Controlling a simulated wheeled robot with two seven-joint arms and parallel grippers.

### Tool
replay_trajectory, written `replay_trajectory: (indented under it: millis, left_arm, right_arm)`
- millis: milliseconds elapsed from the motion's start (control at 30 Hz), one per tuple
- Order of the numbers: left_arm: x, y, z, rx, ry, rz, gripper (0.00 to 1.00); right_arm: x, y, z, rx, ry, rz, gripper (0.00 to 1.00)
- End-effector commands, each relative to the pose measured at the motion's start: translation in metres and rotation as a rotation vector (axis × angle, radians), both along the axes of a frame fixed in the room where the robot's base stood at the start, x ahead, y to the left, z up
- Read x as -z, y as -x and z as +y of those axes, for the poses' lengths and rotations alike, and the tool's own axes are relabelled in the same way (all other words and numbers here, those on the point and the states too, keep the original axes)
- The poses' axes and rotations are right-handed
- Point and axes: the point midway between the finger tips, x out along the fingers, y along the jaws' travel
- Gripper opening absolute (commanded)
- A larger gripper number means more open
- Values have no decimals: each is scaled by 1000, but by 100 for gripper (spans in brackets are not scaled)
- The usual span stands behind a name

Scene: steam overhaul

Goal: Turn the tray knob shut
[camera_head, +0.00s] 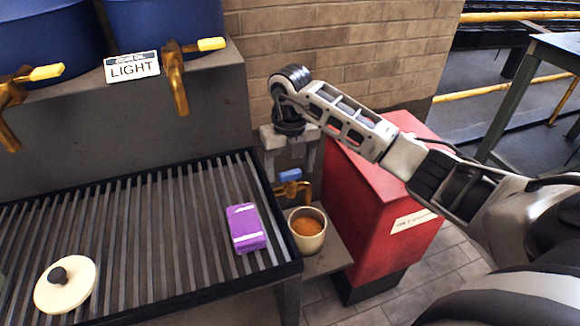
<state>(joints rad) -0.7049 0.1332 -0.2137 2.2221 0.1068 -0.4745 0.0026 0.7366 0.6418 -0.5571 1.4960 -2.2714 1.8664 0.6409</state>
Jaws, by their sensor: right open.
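A brass tap with a blue knob (290,175) sits at the right side of the slatted drip tray (262,175). The tap's spout (306,190) points down toward a cream cup (307,243) holding orange-brown liquid. My right gripper (290,160) points down over the blue knob, with its fingers apart on either side. I cannot tell whether the fingers touch the knob. The knob's upper part is close under the gripper body. My left gripper is not in view.
A purple packet (245,228) and a cream lid with a dark knob (65,285) lie on the tray. Two yellow-handled brass taps (176,75) and a LIGHT sign (132,67) are behind. A red cabinet (375,210) stands close right of the cup, under my right arm.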

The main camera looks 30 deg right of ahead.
Motion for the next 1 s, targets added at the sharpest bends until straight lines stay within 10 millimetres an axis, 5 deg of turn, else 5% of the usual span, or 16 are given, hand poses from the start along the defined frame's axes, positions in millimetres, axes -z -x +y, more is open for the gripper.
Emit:
replay_trajectory:
  millis: [300, 500, 1000]
  left_arm:
    - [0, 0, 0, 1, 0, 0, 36]
    - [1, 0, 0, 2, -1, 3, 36]
    - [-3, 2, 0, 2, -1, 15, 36]
  right_arm:
    - [3, 0, 0, 0, -1, -1, 69]
    - [3, 0, 0, 0, -1, -1, 24]
    - [0, 0, -1, 121, 1, 0, 24]
